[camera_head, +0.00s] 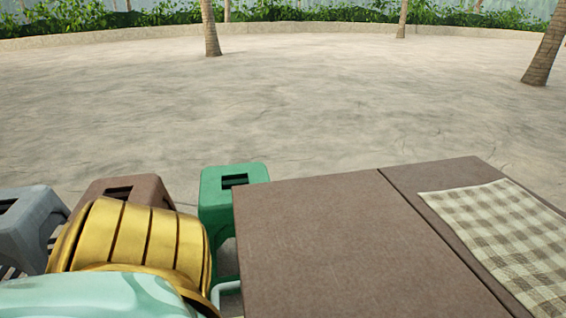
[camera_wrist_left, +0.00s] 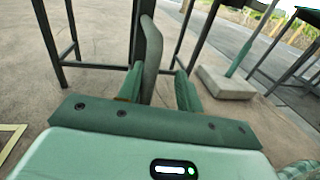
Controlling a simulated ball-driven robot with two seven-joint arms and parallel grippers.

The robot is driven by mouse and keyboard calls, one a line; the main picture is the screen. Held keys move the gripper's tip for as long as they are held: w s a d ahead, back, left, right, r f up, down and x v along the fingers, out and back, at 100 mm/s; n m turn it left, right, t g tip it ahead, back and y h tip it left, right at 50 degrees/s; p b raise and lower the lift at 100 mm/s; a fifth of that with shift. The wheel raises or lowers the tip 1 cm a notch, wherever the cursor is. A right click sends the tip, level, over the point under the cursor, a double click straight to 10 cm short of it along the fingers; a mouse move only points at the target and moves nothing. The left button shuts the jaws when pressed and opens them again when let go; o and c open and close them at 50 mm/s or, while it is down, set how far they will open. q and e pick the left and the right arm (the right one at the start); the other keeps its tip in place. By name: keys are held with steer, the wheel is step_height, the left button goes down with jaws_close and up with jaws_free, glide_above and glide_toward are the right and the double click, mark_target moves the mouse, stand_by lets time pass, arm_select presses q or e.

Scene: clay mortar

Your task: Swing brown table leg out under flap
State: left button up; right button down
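The brown table (camera_head: 330,235) fills the lower right of the head view, with a seam dividing its top; the flap looks level with the rest. In the left wrist view a dark brownish upright piece (camera_wrist_left: 152,50), apparently the table leg, stands between the fingers of my left gripper (camera_wrist_left: 158,90). The fingers are apart, one close to the piece on its left, with a gap on the right. Whether either finger touches it I cannot tell. The table top hides this gripper from the head view. My right gripper is in neither view.
A green stool (camera_head: 234,175), a brown stool (camera_head: 128,190) and a grey stool (camera_head: 28,225) stand left of the table. A checkered cloth (camera_head: 500,235) lies on the table's right part. In the wrist view, dark posts and a pale block (camera_wrist_left: 226,84) stand around the gripper.

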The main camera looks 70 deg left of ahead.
arm_select(q)
steer(key=shift+w+r, duration=0.1)
steer(key=shift+w, duration=0.1)
